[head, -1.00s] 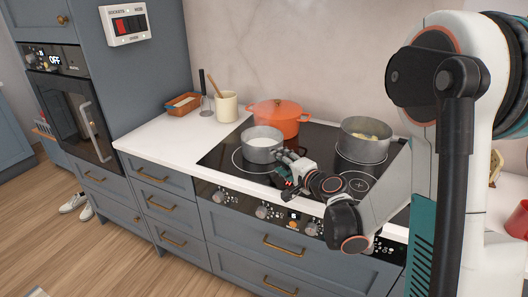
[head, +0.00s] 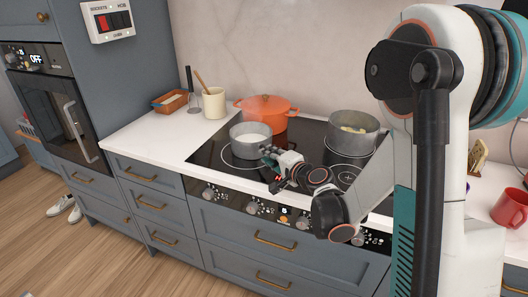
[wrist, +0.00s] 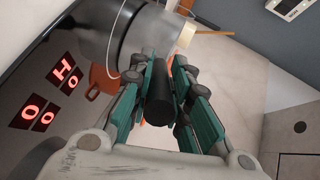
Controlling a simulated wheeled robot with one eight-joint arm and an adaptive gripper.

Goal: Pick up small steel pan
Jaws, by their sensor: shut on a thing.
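The small steel pan (head: 250,140) has white contents and is at the front left of the black hob (head: 212,152), in front of the orange pot. It looks level; I cannot tell whether its base touches the glass. My gripper (head: 268,158) reaches the pan's right side from the front. In the wrist view, the pan's grey wall (wrist: 88,38) fills the upper left, and its dark handle (wrist: 158,98) lies between the fingers of my gripper (wrist: 163,72). The gripper is shut on the handle. The fingers hide part of the handle.
A lidded orange pot (head: 268,112) stands close behind the pan, and a larger steel pot (head: 352,142) stands right. A cream utensil crock (head: 214,104) and a terracotta dish (head: 169,105) are on the left counter. A red mug (head: 510,206) is at right. The left counter front is clear.

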